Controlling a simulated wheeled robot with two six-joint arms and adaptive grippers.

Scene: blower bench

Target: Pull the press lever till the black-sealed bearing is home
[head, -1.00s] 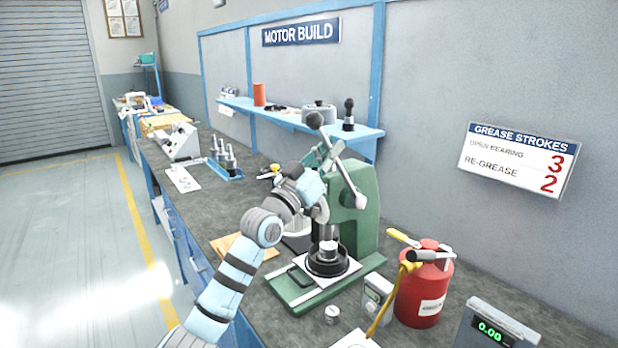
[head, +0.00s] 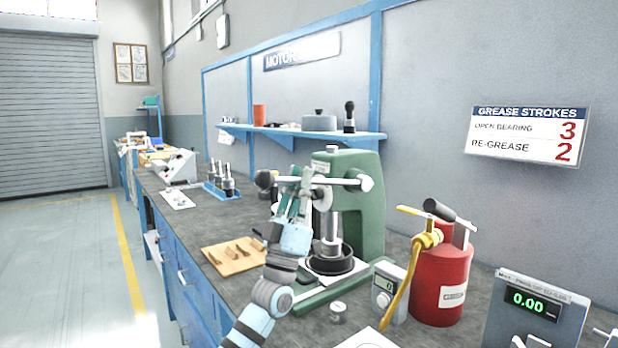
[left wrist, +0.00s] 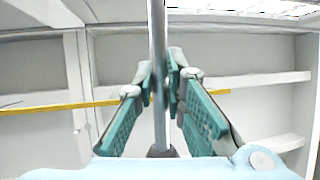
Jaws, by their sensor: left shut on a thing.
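The green arbor press (head: 368,215) stands on the bench. Its steel lever (head: 335,181) runs about level from the hub leftward to a dark knob (head: 265,180). My left gripper (head: 301,182) is shut on the lever near the knob. In the left wrist view, the lever rod (left wrist: 159,75) passes between the teal fingers (left wrist: 167,88), with the dark knob end at the bottom. The ram (head: 329,228) reaches down into a black round housing (head: 331,265) on the press base. I cannot make out the black-sealed bearing or how deep it sits. My right gripper is out of view.
A red grease can (head: 440,285) with a yellow handle, a grey gauge box (head: 388,292) and a digital readout (head: 535,303) stand at right. A wooden board (head: 232,258) lies left of the press. A small metal cylinder (head: 338,312) stands in front.

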